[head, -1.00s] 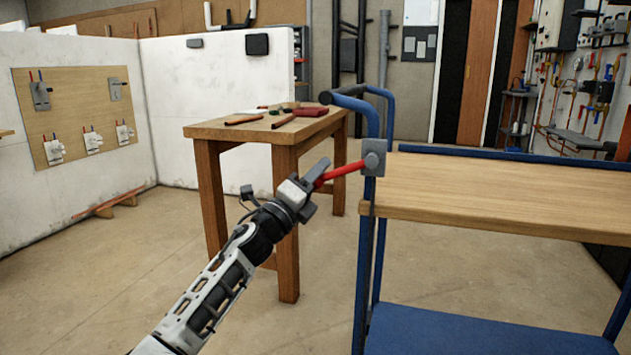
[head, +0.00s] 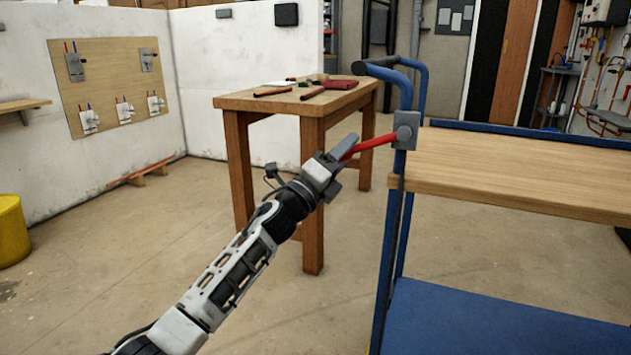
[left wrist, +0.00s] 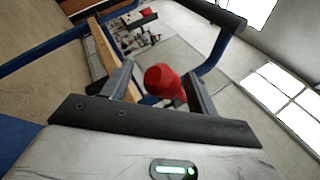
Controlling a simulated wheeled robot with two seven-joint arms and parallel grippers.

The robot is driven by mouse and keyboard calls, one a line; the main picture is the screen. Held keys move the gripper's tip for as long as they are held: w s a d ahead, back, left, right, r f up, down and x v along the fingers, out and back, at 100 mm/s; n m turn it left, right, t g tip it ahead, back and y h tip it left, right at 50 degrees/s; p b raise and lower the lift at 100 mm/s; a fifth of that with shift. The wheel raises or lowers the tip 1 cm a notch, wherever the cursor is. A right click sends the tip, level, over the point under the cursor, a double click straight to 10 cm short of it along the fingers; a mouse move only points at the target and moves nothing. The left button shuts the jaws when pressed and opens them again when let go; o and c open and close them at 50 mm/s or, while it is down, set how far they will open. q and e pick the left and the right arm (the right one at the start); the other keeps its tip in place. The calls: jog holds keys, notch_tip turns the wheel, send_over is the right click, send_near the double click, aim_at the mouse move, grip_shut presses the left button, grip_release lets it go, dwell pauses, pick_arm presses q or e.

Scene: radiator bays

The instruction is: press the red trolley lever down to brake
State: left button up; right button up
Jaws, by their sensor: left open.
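The red lever (head: 372,146) sticks out to the left from a grey bracket (head: 406,130) on the near left post of the blue trolley (head: 394,245). It slopes slightly down toward its free end. My left gripper (head: 341,166) is at that free end, with its fingers open. In the left wrist view the lever's rounded red end (left wrist: 163,82) sits between the two spread fingers (left wrist: 160,90). I cannot tell whether a finger touches it. My right gripper is not in view.
A wooden table (head: 245,101) with tools and a red case (head: 340,84) stands behind the lever. The trolley's wooden top (head: 510,170) extends right, above a blue lower shelf (head: 470,320). A yellow bin (head: 10,232) stands far left. The floor between is clear.

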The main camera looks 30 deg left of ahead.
pick_arm(q)
jog(key=v, duration=1.4)
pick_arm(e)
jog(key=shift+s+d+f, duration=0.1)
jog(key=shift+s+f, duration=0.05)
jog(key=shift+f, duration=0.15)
pick_arm(q)
jog(key=shift+s+f, duration=0.1)
